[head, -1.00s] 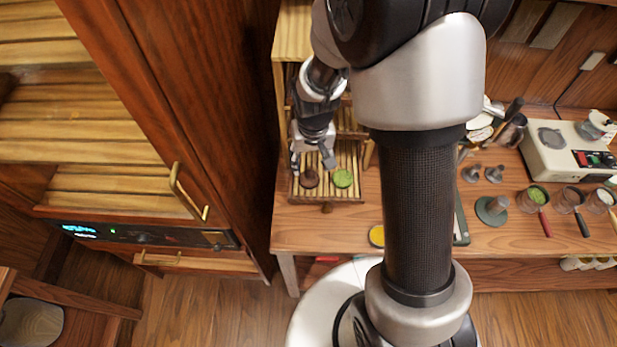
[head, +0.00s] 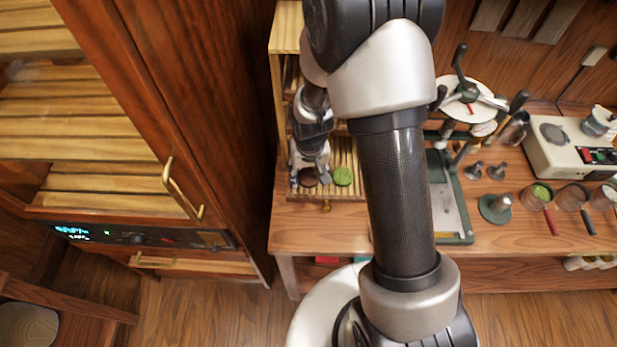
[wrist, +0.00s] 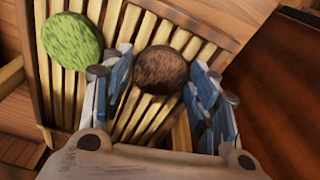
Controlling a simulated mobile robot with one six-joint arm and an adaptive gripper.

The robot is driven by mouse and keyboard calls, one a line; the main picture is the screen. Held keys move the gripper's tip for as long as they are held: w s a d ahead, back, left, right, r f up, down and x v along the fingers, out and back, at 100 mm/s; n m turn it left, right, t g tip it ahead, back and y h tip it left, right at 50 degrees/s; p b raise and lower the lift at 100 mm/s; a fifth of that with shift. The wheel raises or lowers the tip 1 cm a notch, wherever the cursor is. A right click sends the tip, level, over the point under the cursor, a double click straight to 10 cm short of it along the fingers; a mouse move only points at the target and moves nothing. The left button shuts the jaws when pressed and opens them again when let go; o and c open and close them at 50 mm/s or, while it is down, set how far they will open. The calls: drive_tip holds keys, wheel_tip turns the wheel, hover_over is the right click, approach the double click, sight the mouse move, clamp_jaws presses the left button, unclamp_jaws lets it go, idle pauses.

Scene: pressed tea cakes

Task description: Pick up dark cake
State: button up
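The dark cake (wrist: 160,70) is a round brown disc lying on a slatted wooden tray (head: 348,155). In the head view the dark cake (head: 307,178) is partly hidden by my gripper (head: 308,175). My gripper (wrist: 162,74) is open, with a finger on either side of the dark cake in the wrist view. Gaps show between the cake and both fingers, so it does not appear gripped. The exact height of the fingertips over the slats is hard to tell.
A green cake (head: 342,176) lies on the same tray, right of the dark one; in the wrist view it (wrist: 72,42) is close outside the left finger. A tall wooden cabinet (head: 215,130) stands to the left. A press (head: 470,100) and several tools occupy the bench to the right.

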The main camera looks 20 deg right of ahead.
drive_tip(key=c, duration=0.5)
